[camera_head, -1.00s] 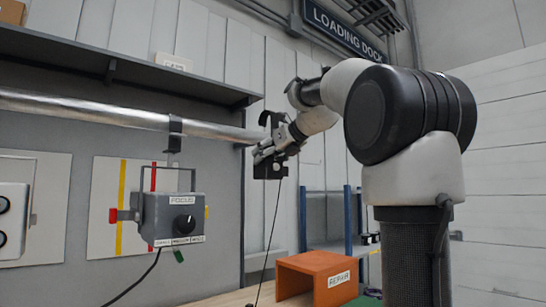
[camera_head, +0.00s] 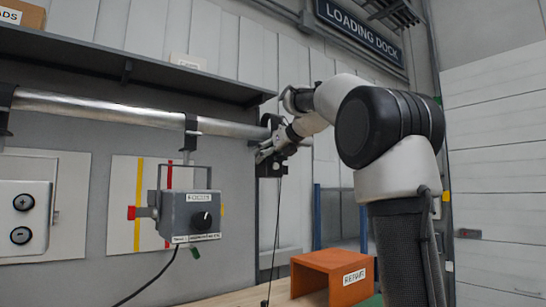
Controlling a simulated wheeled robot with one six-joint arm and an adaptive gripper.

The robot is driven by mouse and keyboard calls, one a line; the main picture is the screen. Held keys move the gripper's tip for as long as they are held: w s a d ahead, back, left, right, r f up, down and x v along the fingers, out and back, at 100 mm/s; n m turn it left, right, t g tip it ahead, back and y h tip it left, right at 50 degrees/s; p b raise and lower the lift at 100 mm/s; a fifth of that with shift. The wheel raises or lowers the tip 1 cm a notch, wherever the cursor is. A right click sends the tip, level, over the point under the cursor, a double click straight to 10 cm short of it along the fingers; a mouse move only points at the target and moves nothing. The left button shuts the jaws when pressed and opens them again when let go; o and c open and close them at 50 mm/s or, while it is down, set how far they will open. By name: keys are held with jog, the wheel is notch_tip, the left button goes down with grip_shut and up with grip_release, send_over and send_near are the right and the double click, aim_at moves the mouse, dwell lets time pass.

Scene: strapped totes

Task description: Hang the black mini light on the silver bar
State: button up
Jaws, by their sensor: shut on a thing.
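My gripper (camera_head: 264,154) is shut on the black mini light (camera_head: 270,167), at the right end of the silver bar. The light has a dark hook or clamp on top, and a thin black cable hangs from it. The silver bar (camera_head: 110,108) runs across the left half of the view, below a shelf. The hook overlaps the bar's right end in the picture; I cannot tell whether it touches or goes around the bar. My gripper and arm partly hide the light.
A grey FOCUS light (camera_head: 189,214) hangs from the bar left of my gripper, with a cable below. A white panel light (camera_head: 22,218) is at far left. A dark shelf (camera_head: 130,72) runs above the bar. An orange REPAIR box (camera_head: 331,276) stands on the bench below.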

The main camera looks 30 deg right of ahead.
jog(key=shift+w+a+r, duration=0.1)
jog(key=shift+w, duration=0.25)
jog(key=shift+s+f, duration=0.1)
jog(key=shift+f, duration=1.9)
jog(key=o, duration=1.9)
jog(key=shift+c, duration=0.2)
jog(key=shift+f, duration=0.15)
jog(key=v, duration=1.2)
